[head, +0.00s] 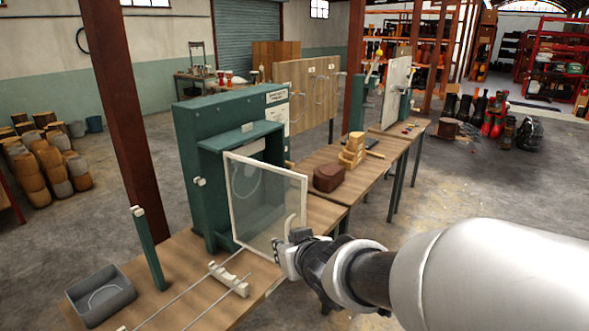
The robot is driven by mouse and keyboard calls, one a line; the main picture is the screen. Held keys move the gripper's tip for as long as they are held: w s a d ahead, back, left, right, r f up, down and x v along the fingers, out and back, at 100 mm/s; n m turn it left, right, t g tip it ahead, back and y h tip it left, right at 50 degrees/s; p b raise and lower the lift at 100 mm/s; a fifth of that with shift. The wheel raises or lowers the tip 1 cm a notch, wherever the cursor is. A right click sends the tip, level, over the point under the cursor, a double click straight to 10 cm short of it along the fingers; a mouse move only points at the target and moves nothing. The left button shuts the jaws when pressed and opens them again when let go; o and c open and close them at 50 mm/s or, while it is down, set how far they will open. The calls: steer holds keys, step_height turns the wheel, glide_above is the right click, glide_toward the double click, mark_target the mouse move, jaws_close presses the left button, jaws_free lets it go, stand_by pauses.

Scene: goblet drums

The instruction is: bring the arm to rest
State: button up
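My arm comes in from the lower right. My gripper (287,254) is at the near right edge of a glass panel in a pale frame (258,203). The panel stands open in front of a green machine (203,170) on the wooden workbench (188,254). A pale curved handle (290,225) shows just above the gripper. The fingers are small and partly hidden by the wrist, so I cannot tell whether they are open or shut, or whether they touch the panel or handle.
A grey tray (101,296), a green post (149,250) and a rod on a pale holder (230,280) are on the bench at left. A second bench behind carries a brown block (328,178) and stacked wooden pieces (352,152). A rust-red column (115,110) rises behind the bench.

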steer(key=s+d+r+m+g+h, duration=0.1)
steer(key=s+d+r+m+h, duration=0.15)
steer(key=s+d, duration=0.55)
steer(key=s+d+f+m+g+h, duration=0.1)
steer(key=s+d, duration=0.3)
steer(key=s, duration=0.6)
steer(key=s+d+f+m+g, duration=0.1)
steer(key=s+d+g, duration=0.3)
steer(key=s, duration=0.6)
steer(key=shift+s+d+f+h, duration=0.35)
steer(key=shift+d+f, duration=0.2)
steer(key=shift+d, duration=0.2)
